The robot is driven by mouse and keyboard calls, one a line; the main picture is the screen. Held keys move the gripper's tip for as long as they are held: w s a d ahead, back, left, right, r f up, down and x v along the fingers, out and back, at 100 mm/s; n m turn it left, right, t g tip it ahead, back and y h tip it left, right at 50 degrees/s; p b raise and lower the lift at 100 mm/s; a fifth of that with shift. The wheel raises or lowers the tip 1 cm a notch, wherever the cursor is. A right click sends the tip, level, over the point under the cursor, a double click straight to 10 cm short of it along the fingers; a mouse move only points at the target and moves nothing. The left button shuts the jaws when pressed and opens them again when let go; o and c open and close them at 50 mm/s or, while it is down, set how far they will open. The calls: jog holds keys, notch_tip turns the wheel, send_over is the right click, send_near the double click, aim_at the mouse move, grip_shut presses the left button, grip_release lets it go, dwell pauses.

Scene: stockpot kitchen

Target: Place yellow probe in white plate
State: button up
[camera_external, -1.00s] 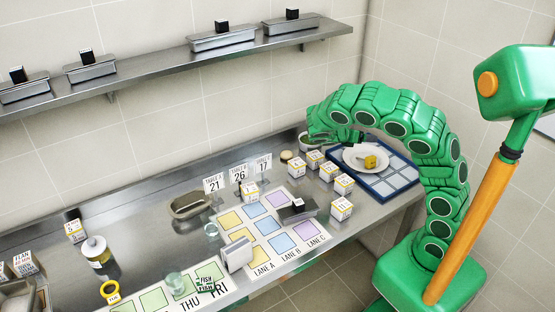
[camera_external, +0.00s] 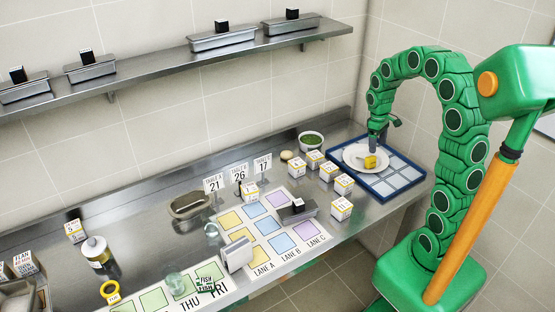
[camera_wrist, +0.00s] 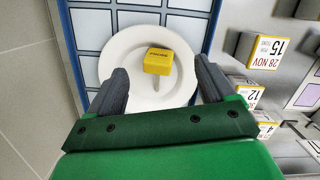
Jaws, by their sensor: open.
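The yellow probe (camera_external: 370,162) is a small yellow block with a thin pale stem. It sits on the white plate (camera_external: 352,155), inside the rim, and it also shows in the wrist view (camera_wrist: 158,61). The white plate (camera_wrist: 117,52) lies on a blue-framed tray with pale squares. My gripper (camera_external: 380,146) is above the plate, pointing down. In the wrist view my gripper (camera_wrist: 160,85) has its two dark fingers spread wide, with the probe beyond and between them, apart from both. Nothing is held.
The blue tray (camera_external: 408,172) lies at the counter's right end. Several labelled cubes (camera_external: 343,183) stand left of it, with a bowl of green food (camera_external: 311,140) behind. A lane mat (camera_external: 310,229) and card stands are further left. Tray squares in front of the plate are bare.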

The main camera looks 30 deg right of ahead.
notch_tip(320, 180, up, 2)
jog(key=w+d+m+t+y, duration=0.1)
jog(key=m+t+y, duration=0.1)
jog(key=m, duration=0.1)
send_over(372, 157)
jog(key=f, duration=0.4)
jog(key=shift+s+d+f, duration=0.2)
jog(key=shift+d+f, duration=0.05)
jog(key=shift+d, duration=0.1)
jog(key=shift+w+a+f, duration=0.1)
jog(key=shift+a+f, duration=0.05)
jog(key=shift+f, duration=1.15)
jog(key=shift+w+a+f, duration=0.1)
jog(key=shift+f, duration=1.15)
jog(key=shift+w+a+f, duration=0.1)
jog(key=shift+a+f, duration=0.05)
jog(key=shift+f, duration=1.15)
jog(key=c, duration=1.2)
jog(key=shift+o, duration=0.2)
jog(key=shift+r, duration=0.1)
